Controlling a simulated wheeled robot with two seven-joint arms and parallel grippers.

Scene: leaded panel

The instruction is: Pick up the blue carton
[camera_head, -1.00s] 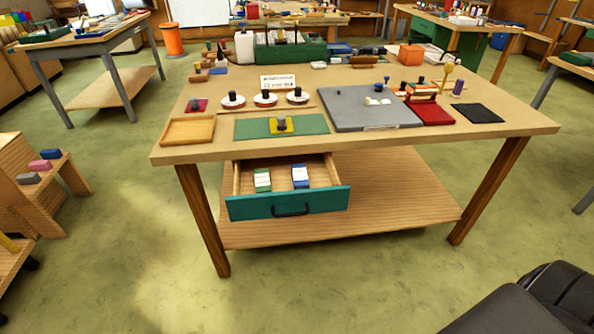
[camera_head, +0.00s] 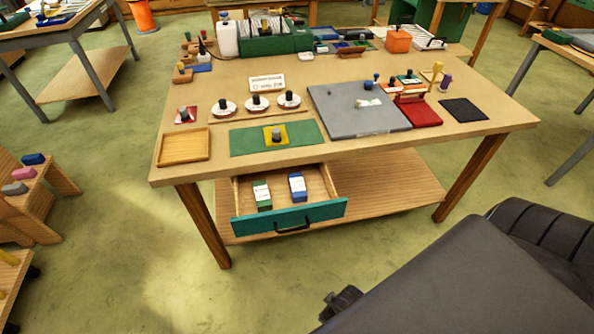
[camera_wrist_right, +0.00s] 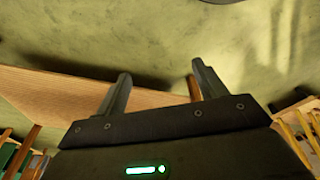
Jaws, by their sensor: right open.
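The blue carton (camera_head: 297,187) has a white label on top and stands in the open drawer (camera_head: 290,217) under the front of the table. A green carton (camera_head: 262,195) with a white label stands to its left in the same drawer, with a gap between them. My right gripper (camera_wrist_right: 157,82) is open and empty in the right wrist view, with a wooden surface and the floor beyond its fingers. In the head view a dark gripper part (camera_head: 342,302) shows at the bottom, well below and in front of the drawer. My left gripper is not in view.
The tabletop (camera_head: 225,95) above the drawer holds a wooden tray (camera_head: 183,147), a green mat (camera_head: 245,139), a grey board (camera_head: 350,112) and a red block (camera_head: 420,113). A lower shelf (camera_head: 395,190) lies under the table. The floor in front is clear.

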